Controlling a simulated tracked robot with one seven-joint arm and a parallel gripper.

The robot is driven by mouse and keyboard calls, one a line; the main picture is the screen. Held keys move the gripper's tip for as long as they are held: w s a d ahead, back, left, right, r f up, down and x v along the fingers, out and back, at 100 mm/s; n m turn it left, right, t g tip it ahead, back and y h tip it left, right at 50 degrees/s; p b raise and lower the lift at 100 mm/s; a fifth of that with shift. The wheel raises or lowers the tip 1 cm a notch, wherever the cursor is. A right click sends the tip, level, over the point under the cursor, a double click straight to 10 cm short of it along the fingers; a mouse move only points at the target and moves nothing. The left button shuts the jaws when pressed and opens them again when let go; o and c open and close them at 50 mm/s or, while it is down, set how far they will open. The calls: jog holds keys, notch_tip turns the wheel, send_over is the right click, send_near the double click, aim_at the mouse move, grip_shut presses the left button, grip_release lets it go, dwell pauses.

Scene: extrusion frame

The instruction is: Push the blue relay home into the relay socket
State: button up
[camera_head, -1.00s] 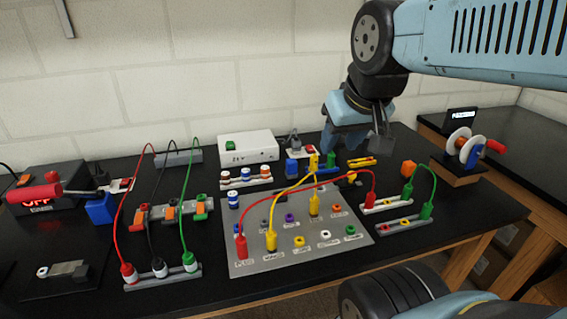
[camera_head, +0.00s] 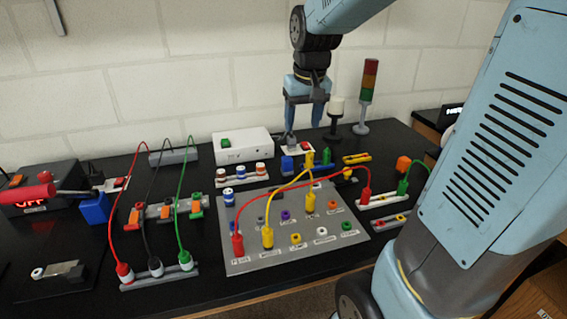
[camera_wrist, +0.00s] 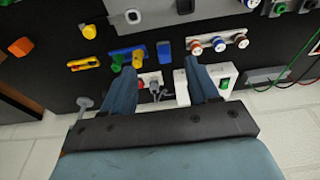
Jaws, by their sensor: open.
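A small blue block (camera_head: 288,165), which looks like the relay, stands in the back row, behind the grey jack panel.
A blue holder with a green piece (camera_head: 320,160) stands right of the block, and a fuse rail (camera_head: 242,174) left. A white box (camera_head: 242,145) and red-button box (camera_head: 297,147) stand behind. A signal tower (camera_head: 367,95) rises right. Cables arch over the grey panel (camera_head: 285,262).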

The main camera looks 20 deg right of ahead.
aim_at(287, 158)
jog(key=w+f, duration=0.3)
jog(key=w, duration=0.1)
jog(key=w+f+g, duration=0.1)
jog(key=w+f, duration=0.3)
jog(key=w+f+g, duration=0.1)
jog(key=w+f, duration=0.2)
jog(key=shift+w+f, duration=0.25)
jog(key=shift+w, duration=0.15)
jog(key=shift+f, duration=0.1)
jog(key=shift+f, duration=4.4)
jog(key=shift+c, duration=0.3)
grip_shut()
jog(key=shift+r, duration=0.2)
jog(key=shift+r, duration=2.8)
